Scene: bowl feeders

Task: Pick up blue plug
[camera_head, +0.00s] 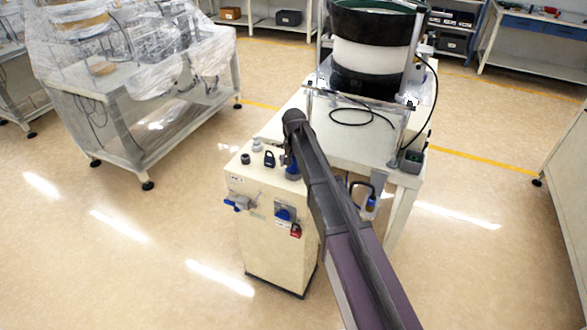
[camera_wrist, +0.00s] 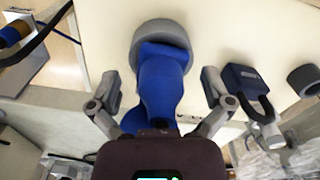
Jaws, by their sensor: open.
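The blue plug (camera_wrist: 162,85) has a blue body and a wide grey round collar. In the wrist view it is in the upper middle, between the two fingers of my gripper (camera_wrist: 160,82). The fingers are open, one on each side, with visible gaps to the plug body. In the head view the blue plug (camera_head: 292,171) is on top of the cream cabinet (camera_head: 262,183), partly hidden by my arm. My gripper (camera_head: 290,160) is there at the cabinet top, mostly hidden behind my own arm.
A dark padlock (camera_head: 269,158) stands close beside the plug; it also shows right of my finger in the wrist view (camera_wrist: 247,84). A grey plug (camera_head: 256,144) and a dark ring (camera_head: 245,158) are nearby. A bowl feeder (camera_head: 371,52) stands on the table behind.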

